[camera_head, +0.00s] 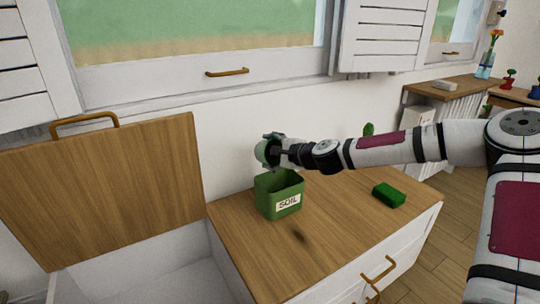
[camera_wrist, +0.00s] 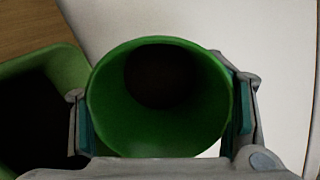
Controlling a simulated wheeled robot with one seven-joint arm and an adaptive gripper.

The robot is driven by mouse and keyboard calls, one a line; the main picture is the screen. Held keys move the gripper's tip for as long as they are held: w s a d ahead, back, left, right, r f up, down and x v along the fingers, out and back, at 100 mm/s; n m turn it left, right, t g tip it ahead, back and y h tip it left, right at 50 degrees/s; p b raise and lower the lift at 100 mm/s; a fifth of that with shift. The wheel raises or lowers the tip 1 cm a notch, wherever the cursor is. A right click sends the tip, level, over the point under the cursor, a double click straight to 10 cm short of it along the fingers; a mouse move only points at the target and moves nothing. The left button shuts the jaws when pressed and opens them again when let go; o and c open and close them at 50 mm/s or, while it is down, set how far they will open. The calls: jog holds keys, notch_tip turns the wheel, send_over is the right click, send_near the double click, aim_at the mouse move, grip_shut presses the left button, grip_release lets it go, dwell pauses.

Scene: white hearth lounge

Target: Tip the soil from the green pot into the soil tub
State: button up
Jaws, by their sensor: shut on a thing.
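My gripper (camera_head: 273,150) is shut on the green pot (camera_head: 261,153), with a finger on each side of it in the wrist view (camera_wrist: 158,135). The pot is held in the air, just above the back left of the soil tub. In the wrist view I look into its round mouth, and dark soil shows deep inside. The pot's exact tilt is hard to tell. The soil tub (camera_head: 283,200) is a square green box labelled "SOIL", upright on the wooden cabinet top. Its rim (camera_wrist: 66,66) and dark inside show at the left of the wrist view.
A green block (camera_head: 388,195) lies on the cabinet top (camera_head: 325,240), right of the tub. A raised wooden lid (camera_head: 110,190) stands at the left over an open white compartment (camera_head: 150,270). The wall and window are close behind. The front of the top is clear.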

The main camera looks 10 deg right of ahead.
jog(key=shift+s+d+f+t+y, duration=0.1)
jog(key=shift+s+t+y, duration=0.2)
jog(key=shift+t, duration=0.45)
jog(key=shift+s+f+t+y, duration=0.1)
jog(key=shift+t+y, duration=0.3)
jog(key=shift+t, duration=0.35)
dwell(0.5)
